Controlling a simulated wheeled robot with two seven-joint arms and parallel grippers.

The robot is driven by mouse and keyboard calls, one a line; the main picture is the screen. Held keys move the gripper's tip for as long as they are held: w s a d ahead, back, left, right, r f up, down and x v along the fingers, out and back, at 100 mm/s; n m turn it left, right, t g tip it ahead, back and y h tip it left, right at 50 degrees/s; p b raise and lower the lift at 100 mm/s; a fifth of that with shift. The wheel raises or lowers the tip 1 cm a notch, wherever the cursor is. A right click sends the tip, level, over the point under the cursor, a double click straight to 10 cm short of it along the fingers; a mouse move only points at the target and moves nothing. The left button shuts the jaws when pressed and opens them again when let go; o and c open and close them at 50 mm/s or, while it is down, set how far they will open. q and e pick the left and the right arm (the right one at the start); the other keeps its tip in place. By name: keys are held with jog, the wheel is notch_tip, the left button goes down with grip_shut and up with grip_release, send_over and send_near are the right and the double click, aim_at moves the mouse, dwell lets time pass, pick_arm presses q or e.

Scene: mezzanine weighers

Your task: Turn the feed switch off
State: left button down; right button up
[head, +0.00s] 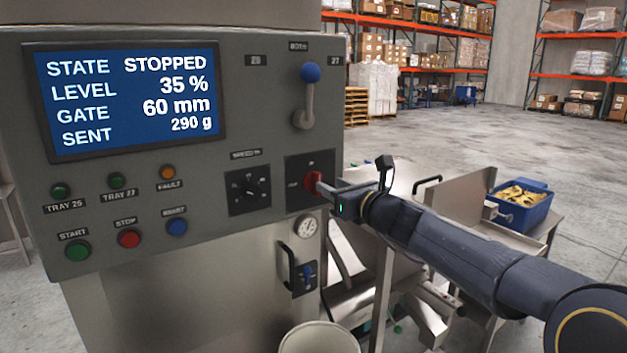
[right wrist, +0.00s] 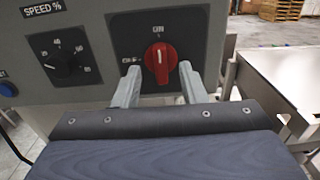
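The feed switch is a red rotary knob (head: 312,184) on a black plate at the panel's lower right. In the right wrist view the red knob (right wrist: 160,60) stands upright, its white mark pointing up to ON; the OFF label is at its left. My right gripper (head: 338,192) is directly in front of the knob. In the right wrist view its two fingers (right wrist: 159,70) are spread, one on each side of the knob, with gaps visible. Whether the tips reach past the knob's face is hard to tell. My left gripper is not in view.
The screen (head: 130,98) reads STOPPED. The speed dial (head: 249,190) sits left of the switch; a blue-tipped lever (head: 308,95) is above it. Push buttons are further left. Below are a gauge (head: 306,227) and a handle. A blue bin (head: 520,206) stands at the right.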

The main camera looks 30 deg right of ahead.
aim_at(320, 179)
jog(key=shift+w+a, duration=0.2)
jog(key=shift+w, duration=2.05)
jog(key=shift+c, duration=0.5)
grip_shut()
